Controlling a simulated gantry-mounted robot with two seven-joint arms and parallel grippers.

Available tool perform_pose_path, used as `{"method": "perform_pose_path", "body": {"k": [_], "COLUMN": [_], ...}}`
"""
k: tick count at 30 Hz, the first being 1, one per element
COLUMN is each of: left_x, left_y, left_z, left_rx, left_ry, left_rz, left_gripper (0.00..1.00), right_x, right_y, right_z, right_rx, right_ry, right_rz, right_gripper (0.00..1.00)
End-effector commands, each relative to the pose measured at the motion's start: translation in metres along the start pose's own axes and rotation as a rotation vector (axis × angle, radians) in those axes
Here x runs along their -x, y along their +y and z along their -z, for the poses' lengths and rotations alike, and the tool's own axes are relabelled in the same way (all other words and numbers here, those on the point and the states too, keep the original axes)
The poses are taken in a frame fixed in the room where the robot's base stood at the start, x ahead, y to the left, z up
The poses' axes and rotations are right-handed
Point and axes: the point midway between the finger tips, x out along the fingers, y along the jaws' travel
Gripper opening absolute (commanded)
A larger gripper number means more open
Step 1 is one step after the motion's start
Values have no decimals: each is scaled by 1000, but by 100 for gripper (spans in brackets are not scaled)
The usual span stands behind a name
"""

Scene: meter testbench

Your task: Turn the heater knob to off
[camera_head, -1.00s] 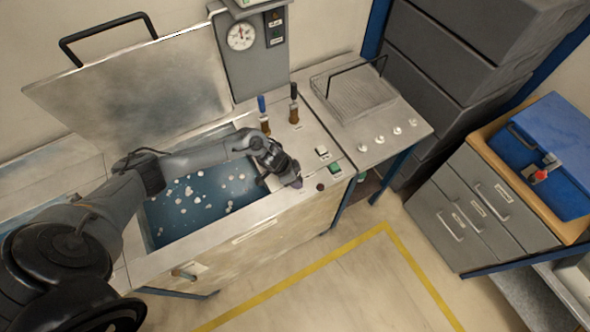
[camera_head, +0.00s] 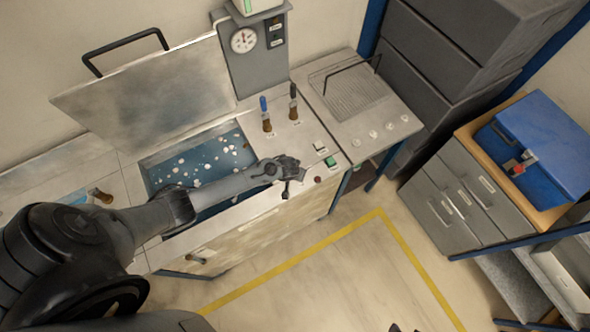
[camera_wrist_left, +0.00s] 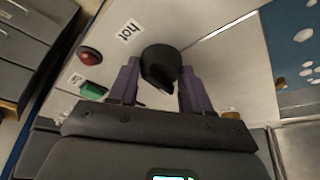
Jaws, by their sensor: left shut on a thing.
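The heater knob (camera_wrist_left: 160,66) is black and round, beside a white label reading "hot" (camera_wrist_left: 130,29) in the left wrist view. My left gripper (camera_wrist_left: 158,85) has its two purple fingers on either side of the knob and is shut on it. In the head view my left gripper (camera_head: 289,178) is at the front right of the bath's top panel, and it hides the knob there. The pointer's exact setting cannot be read. Small dark tips at the bottom edge of the head view may be my right gripper; their state is unclear.
A red button (camera_wrist_left: 89,56) and a green switch (camera_wrist_left: 93,91) sit near the knob. The open water bath (camera_head: 165,158) holds white floating bits. Two upright handles, blue (camera_head: 264,106) and black (camera_head: 293,96), stand behind. A hotplate bench (camera_head: 388,112) is to the right.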

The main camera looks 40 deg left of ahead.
Motion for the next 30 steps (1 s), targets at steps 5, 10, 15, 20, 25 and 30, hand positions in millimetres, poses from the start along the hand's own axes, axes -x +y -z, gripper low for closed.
{"method": "perform_pose_path", "body": {"k": [5, 10, 15, 20, 25, 30], "left_x": [1, 0, 0, 0, 0, 0], "left_y": [2, 1, 1, 1, 0, 1], "left_z": [1, 1, 1, 1, 1, 1], "left_rx": [80, 120, 136, 139, 139, 138], "left_ry": [1, 1, 2, 2, 2, 2], "left_rz": [31, 49, 57, 58, 57, 57], "left_gripper": [18, 18, 18, 18, 18, 72], "right_x": [5, 6, 7, 7, 7, 7], "right_y": [2, 2, 2, 1, 0, 0], "right_z": [1, 2, 2, 2, 2, 2], "right_rx": [6, 7, 6, 4, 0, -2], "right_ry": [-1, -2, -2, -1, -1, 0], "right_rz": [-4, -5, -5, -3, 0, 2], "right_gripper": [43, 43, 43, 43, 43, 43]}}
